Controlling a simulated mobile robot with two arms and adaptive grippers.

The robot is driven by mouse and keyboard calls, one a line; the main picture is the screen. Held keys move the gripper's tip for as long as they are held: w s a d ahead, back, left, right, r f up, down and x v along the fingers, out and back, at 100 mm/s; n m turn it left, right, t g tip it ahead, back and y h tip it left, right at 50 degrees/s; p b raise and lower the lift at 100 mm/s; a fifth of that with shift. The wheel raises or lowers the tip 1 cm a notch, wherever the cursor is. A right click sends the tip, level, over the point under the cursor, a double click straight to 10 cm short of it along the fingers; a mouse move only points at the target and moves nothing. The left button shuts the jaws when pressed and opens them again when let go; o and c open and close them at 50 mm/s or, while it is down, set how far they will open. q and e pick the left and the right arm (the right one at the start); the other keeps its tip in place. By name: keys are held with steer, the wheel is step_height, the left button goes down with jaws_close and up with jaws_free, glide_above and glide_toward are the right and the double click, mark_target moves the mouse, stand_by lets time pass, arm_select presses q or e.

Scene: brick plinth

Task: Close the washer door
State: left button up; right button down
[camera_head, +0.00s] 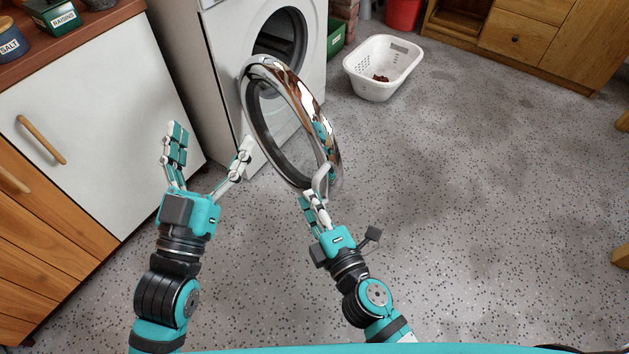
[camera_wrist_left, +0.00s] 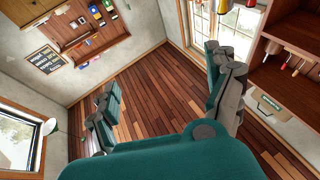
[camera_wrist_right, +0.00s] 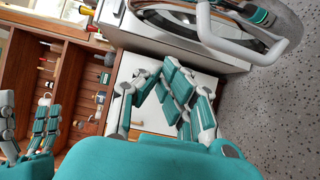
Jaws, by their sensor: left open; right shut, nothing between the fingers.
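The white washer (camera_head: 222,62) stands at the top centre in the head view, with a dark round drum opening (camera_head: 280,38). Its round door (camera_head: 335,150), a chrome ring around glass, is swung open towards me. A pale handle (camera_head: 323,179) sits on the door's lower near edge, and shows in the right wrist view (camera_wrist_right: 262,57). My right gripper (camera_head: 310,195) is shut and empty just below the handle; I cannot tell whether it touches. My left gripper (camera_head: 212,140) is open and empty, left of the door, with its right finger near the door's edge.
A white-fronted cabinet (camera_head: 90,115) with wooden drawers is at the left. A white laundry basket (camera_head: 383,65) with something dark red inside stands on the floor right of the washer. A wooden cabinet (camera_head: 525,35) is at the back right.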

arm_select(q)
steer(key=f+g, duration=0.1)
steer(key=f, duration=0.1)
steer(key=w+f+g+y+p, duration=0.1)
steer(key=f, duration=0.1)
steer(key=shift+w+a+f+g, duration=0.1)
steer(key=shift+a+f+g, duration=0.1)
steer(key=shift+g, duration=0.2)
arm_select(e)
steer(key=w, duration=1.1)
steer(key=shift+w+a, duration=0.25)
steer(key=shift+w, duration=0.15)
